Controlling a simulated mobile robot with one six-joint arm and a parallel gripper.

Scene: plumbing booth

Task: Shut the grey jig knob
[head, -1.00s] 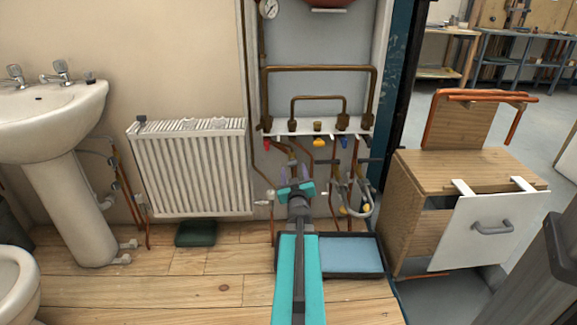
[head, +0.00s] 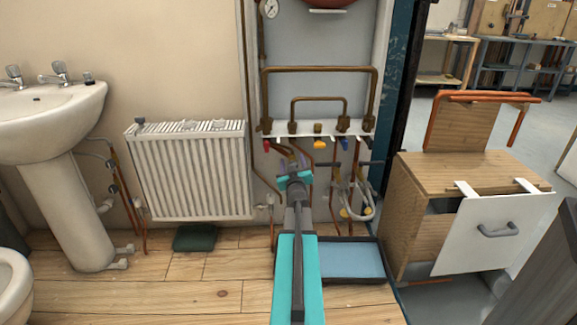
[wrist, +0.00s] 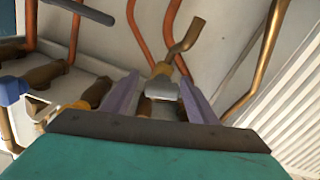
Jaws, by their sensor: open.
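A small light-grey knob (wrist: 162,88), which looks like the grey jig knob, sits on brass pipework in the wrist view. My gripper (wrist: 159,78) is open, with one pale purple finger on each side of the knob. I cannot tell whether either finger touches it. In the head view my gripper (head: 291,158) is in front of the pipes below the white valve rail (head: 290,129). The knob cannot be made out there, as the gripper and pipes cover that spot.
A blue handle (wrist: 14,90) and brass fittings (wrist: 60,72) lie close to the left in the wrist view. Copper pipes (wrist: 172,22) run just beyond the fingers. The radiator (head: 190,172) is at left; a blue-lined tray (head: 350,260) lies on the floor below.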

